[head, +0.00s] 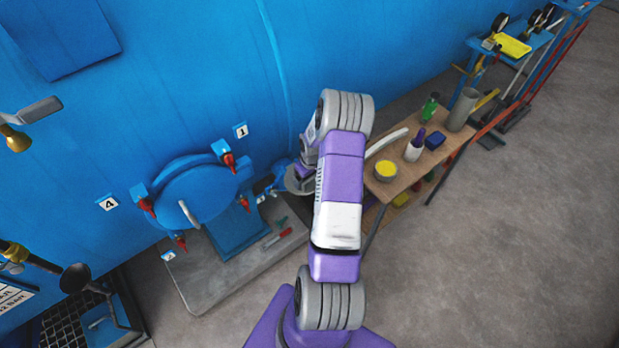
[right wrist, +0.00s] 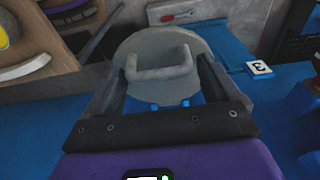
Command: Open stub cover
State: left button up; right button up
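In the right wrist view, a round grey cover (right wrist: 150,48) with a U-shaped handle (right wrist: 160,72) lies ahead of my right gripper (right wrist: 162,78). The gripper's two dark fingers are spread, one on each side of the handle. I cannot tell whether either finger touches the handle or cover. In the head view, my purple and grey right arm bends down toward a grey disc (head: 297,183) beside the blue vessel, which looks like the same cover. The arm hides much of it and the fingers. My left gripper is not in view.
A larger blue hatch (head: 185,190) with red-handled clamps is on the blue vessel wall (head: 160,90). A wooden table (head: 400,185) with a yellow-topped bowl, bottle and cups stands right of my arm. A grey slab (head: 215,285) lies below. Open floor (head: 500,250) is at the right.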

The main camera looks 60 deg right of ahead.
jog(key=shift+s, duration=0.1)
jog(key=r, duration=0.7)
jog(key=shift+s+a+r, duration=0.2)
jog(key=shift+s+r, duration=0.05)
jog(key=shift+s, duration=0.05)
dwell(0.3)
